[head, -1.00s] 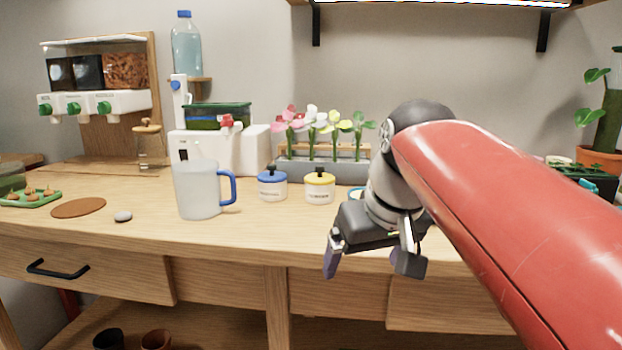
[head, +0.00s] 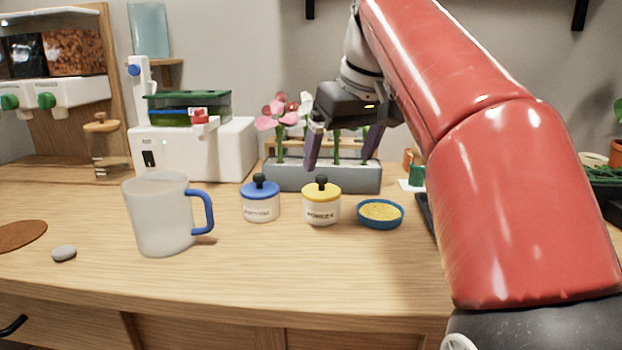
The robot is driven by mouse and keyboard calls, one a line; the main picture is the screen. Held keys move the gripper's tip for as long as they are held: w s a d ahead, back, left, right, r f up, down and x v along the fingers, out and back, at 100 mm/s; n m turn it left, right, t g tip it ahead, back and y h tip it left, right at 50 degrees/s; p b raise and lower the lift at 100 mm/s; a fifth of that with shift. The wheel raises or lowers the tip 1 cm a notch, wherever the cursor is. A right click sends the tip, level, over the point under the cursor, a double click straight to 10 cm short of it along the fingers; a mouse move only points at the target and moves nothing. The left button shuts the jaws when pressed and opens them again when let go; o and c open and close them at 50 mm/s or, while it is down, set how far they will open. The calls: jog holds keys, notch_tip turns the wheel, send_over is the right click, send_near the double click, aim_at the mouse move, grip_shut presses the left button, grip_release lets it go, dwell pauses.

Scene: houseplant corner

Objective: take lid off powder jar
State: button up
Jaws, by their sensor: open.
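The powder jar (head: 322,211) is a small white jar with a dark label that seems to read "POWDER". Its yellow lid (head: 321,191) with a black knob sits on top of it. The jar stands upright on the wooden bench top (head: 300,265). My gripper (head: 341,163) is open and empty, with its fingers pointing down. In the picture it shows above the jar, in front of the flowers, and it is apart from the lid.
A similar jar with a blue lid (head: 260,201) stands just left. A blue bowl of yellow powder (head: 380,215) is close on the right. A frosted mug (head: 160,218) stands further left. A grey planter (head: 290,177) with flowers is behind. The front of the bench is clear.

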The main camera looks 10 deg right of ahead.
aim_at(325, 183)
jog(key=x, duration=0.2)
jog(key=b+x, duration=0.1)
jog(key=x, duration=0.2)
jog(key=b+x, duration=0.1)
jog(key=x, duration=0.1)
jog(key=shift+w+a+f, duration=0.1)
jog(key=shift+w+a, duration=0.3)
jog(key=shift+a, duration=0.05)
jog(key=c, duration=1.1)
jog(key=shift+o, duration=0.2)
